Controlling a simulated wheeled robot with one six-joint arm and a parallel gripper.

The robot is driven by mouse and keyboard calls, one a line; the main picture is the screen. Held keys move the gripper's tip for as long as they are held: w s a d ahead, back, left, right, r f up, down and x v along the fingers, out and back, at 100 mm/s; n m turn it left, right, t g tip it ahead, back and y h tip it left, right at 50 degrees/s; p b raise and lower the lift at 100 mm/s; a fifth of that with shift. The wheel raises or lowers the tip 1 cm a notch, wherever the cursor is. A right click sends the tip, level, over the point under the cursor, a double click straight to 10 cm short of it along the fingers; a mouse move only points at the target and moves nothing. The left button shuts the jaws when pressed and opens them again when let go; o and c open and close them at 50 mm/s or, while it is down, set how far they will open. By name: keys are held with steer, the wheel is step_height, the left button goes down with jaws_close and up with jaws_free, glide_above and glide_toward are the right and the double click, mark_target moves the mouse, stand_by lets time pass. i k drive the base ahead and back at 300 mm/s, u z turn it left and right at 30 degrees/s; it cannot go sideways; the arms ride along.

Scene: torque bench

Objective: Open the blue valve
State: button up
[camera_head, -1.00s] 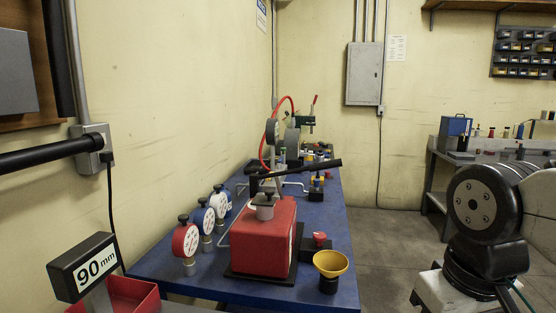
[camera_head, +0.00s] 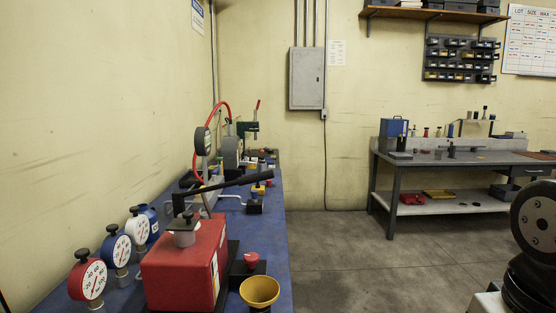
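A blue-rimmed round dial (camera_head: 117,252) with a black knob on top stands on the blue bench at lower left. My gripper is not in view; only part of my own arm shows at the lower right edge, apart from the bench.
A red box-shaped pump (camera_head: 184,265) with a long black lever stands right of the dials. A yellow cup (camera_head: 259,291) and a red knob (camera_head: 252,259) sit near the edge of the blue bench (camera_head: 274,222). Open floor (camera_head: 350,260) lies to the right, before a grey workbench (camera_head: 455,157).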

mark_target(215, 170)
steer(key=z, duration=0.75)
steer(key=i, duration=2.35)
steer(key=u, duration=1.2)
steer(key=i, duration=0.85)
steer(key=u, duration=0.85)
